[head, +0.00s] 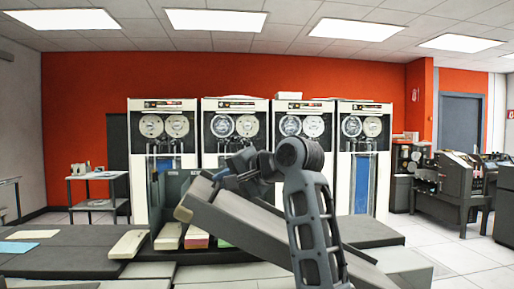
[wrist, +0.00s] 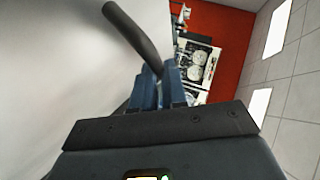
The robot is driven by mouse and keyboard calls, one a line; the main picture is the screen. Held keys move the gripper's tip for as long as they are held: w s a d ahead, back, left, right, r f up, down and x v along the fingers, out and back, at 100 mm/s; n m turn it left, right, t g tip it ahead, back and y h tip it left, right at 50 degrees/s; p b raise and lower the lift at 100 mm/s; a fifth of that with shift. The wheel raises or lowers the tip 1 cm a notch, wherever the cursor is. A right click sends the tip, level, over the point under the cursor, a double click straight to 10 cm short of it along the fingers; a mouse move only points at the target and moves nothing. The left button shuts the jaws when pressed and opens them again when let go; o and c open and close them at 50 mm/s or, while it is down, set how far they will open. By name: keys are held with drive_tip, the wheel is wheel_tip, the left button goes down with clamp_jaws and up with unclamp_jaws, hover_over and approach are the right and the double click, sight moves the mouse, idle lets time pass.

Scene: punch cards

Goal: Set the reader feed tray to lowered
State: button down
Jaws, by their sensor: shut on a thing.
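The reader feed tray looks to be the long grey slab (head: 252,222), tilted, with its left end raised and its right end low. A pale grey surface, seemingly the tray, fills the left of the wrist view (wrist: 50,65). My gripper (head: 218,178) is at the tray's raised upper end. In the wrist view my gripper (wrist: 168,88) is shut on a dark rounded bar (wrist: 138,35), which looks like a handle beside the pale surface. My arm hides part of the tray in the head view, and the exact contact is small there.
Card stacks (head: 196,236) lie below the raised end. A dark grey counter (head: 70,250) with paper sheets is at left. Tape cabinets (head: 162,110) line the orange wall. A small table (head: 98,176) stands at back left, a dark machine (head: 465,190) at right. Floor at right is clear.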

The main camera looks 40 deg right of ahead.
drive_tip(key=w+a+f+n+g+h+b, duration=0.1)
drive_tip(key=w+a+f, duration=0.1)
drive_tip(key=f, duration=0.7)
drive_tip(key=w+a+f+n+g+h+b, duration=0.1)
drive_tip(key=a+f, duration=0.3)
drive_tip(key=f, duration=0.6)
drive_tip(key=w+a+f+g+h+b, duration=0.1)
drive_tip(key=w+a+f+b, duration=0.1)
drive_tip(key=f, duration=0.8)
drive_tip(key=shift+w+a+f+n+b, duration=0.25)
drive_tip(key=shift+w+a+n+b, duration=0.15)
drive_tip(key=shift+w+a, duration=0.1)
drive_tip(key=shift+s+f+g, duration=0.1)
drive_tip(key=shift+f+g, duration=0.2)
drive_tip(key=shift+f, duration=0.45)
drive_tip(key=c, duration=1.3)
unclamp_jaws()
drive_tip(key=shift+f, duration=0.2)
drive_tip(key=shift+o, duration=0.7)
drive_tip(key=shift+r, duration=0.1)
drive_tip(key=shift+r, duration=0.1)
